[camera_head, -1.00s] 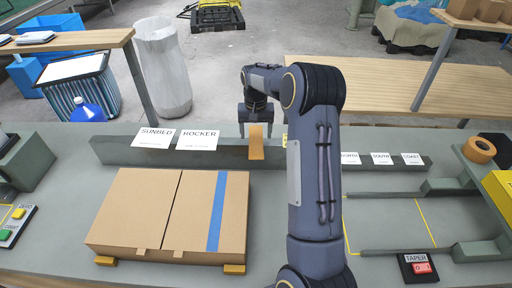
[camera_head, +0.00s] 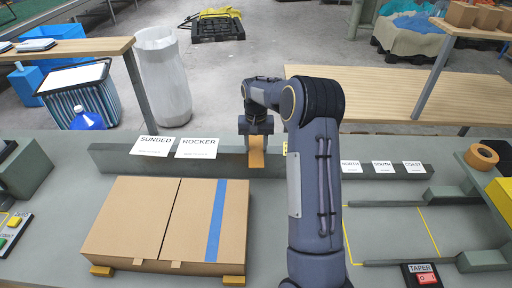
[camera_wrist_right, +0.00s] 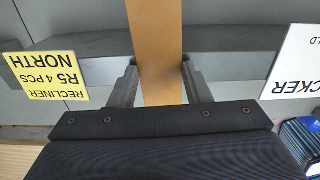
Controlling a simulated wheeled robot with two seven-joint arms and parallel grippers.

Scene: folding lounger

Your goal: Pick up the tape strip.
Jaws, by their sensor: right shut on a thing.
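The tape strip is a short orange-brown band (camera_head: 257,159) hanging down over the front face of the long grey ledge at the back of the bench. My right gripper (camera_head: 256,146) reaches down over the ledge from behind and is shut on the strip's upper part. In the right wrist view the strip (camera_wrist_right: 156,45) runs straight between the two fingertips (camera_wrist_right: 159,80). The strip's lower end hangs below the fingers in the head view. My left gripper is not in view.
A closed carton (camera_head: 125,220) with a blue stripe lies front left. White cards reading SUNBED (camera_head: 152,146) and ROCKER (camera_head: 198,148) flank the strip's left. A brown tape roll (camera_head: 481,156) and a TAPER switch box (camera_head: 423,276) are at right.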

